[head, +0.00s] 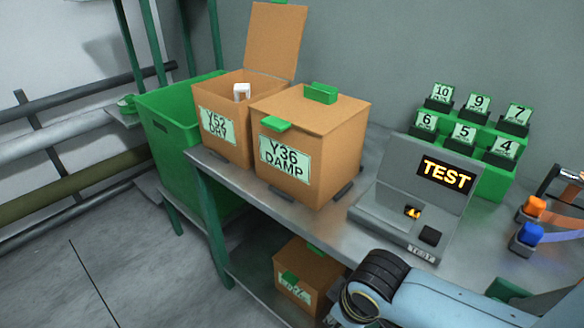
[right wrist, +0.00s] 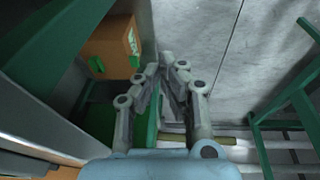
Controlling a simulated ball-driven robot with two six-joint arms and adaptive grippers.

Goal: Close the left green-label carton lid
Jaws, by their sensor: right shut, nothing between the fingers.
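The left green-label carton (head: 222,122), marked Y52 DRY, stands on the metal table with its brown lid (head: 276,40) raised upright at the back. A white object (head: 241,91) shows inside its opening. The carton marked Y36 DAMP (head: 312,150) stands to its right, with its lid down and green tabs on it. My right gripper (right wrist: 172,75) is shut and empty in the right wrist view, low beside the table's edge and above the floor. In the head view only my right arm shows, at the bottom right. My left gripper is not in view.
A green bin (head: 170,125) stands left of the table. A grey TEST device (head: 415,195) and a green rack of numbered tags (head: 495,180) are on the right. Another carton (head: 300,268) sits on the lower shelf; a carton (right wrist: 112,45) also shows in the right wrist view.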

